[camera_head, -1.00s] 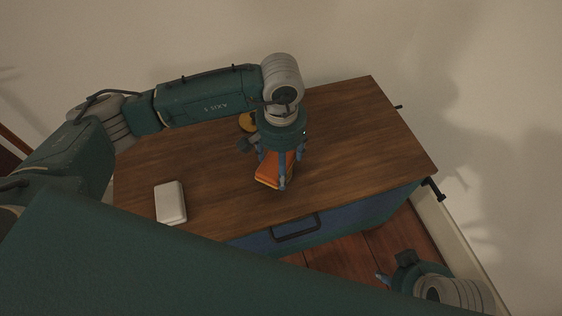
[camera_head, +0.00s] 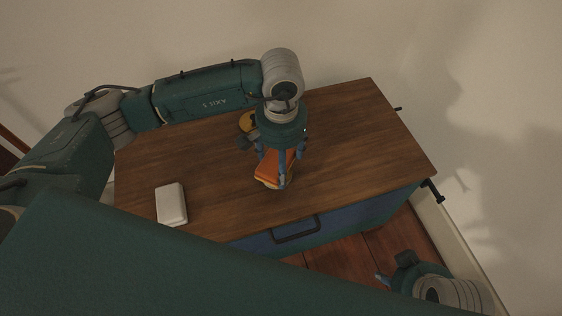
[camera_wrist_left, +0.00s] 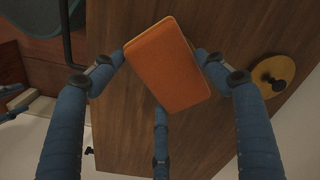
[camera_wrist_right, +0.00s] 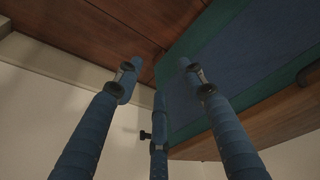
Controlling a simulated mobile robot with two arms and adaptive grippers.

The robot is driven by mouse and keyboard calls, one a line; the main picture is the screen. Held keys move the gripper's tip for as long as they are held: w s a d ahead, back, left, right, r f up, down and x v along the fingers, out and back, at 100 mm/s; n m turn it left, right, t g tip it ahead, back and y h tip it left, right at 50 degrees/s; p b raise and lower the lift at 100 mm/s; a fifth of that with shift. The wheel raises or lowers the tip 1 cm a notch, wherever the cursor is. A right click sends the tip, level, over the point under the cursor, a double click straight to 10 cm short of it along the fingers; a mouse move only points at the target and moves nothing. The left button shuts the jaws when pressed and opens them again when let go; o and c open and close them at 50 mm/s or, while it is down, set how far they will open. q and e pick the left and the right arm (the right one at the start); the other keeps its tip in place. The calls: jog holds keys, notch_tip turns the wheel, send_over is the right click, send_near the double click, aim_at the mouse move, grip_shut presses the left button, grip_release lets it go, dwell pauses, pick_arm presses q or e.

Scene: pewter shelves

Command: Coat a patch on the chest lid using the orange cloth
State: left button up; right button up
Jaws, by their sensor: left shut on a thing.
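The chest lid (camera_head: 350,140) is a brown wooden top on a blue-green chest with a dark handle. My left gripper (camera_head: 277,172) points down over the middle of the lid, shut on the orange cloth (camera_head: 267,177), a folded block with a paler underside. In the left wrist view the cloth (camera_wrist_left: 168,66) sits between the blue fingers above the wood. Whether it touches the lid I cannot tell. My right gripper (camera_wrist_right: 155,80) has its fingers apart, empty, beside the chest's side. Only part of it shows at the lower right in the head view.
A white box-like block (camera_head: 171,204) lies on the lid at the front left. A round yellow item with a knob (camera_wrist_left: 273,76) is on the lid behind my left gripper. The lid's right half is clear. A wall stands behind the chest.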

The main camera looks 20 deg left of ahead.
pick_arm(q)
jog(key=shift+r, duration=0.45)
jog(key=shift+r+p, duration=0.3)
jog(key=shift+r, duration=0.35)
jog(key=shift+r+p, duration=0.6)
jog(key=shift+r, duration=0.9)
pick_arm(e)
jog(key=x, duration=0.7)
jog(key=shift+s, duration=0.4)
jog(key=shift+a, duration=0.1)
pick_arm(q)
jog(key=d+r+n, duration=0.2)
jog(key=d+r, duration=0.3)
jog(key=r, duration=0.7)
jog(key=shift+w+r, duration=0.15)
jog(key=shift+r, duration=0.05)
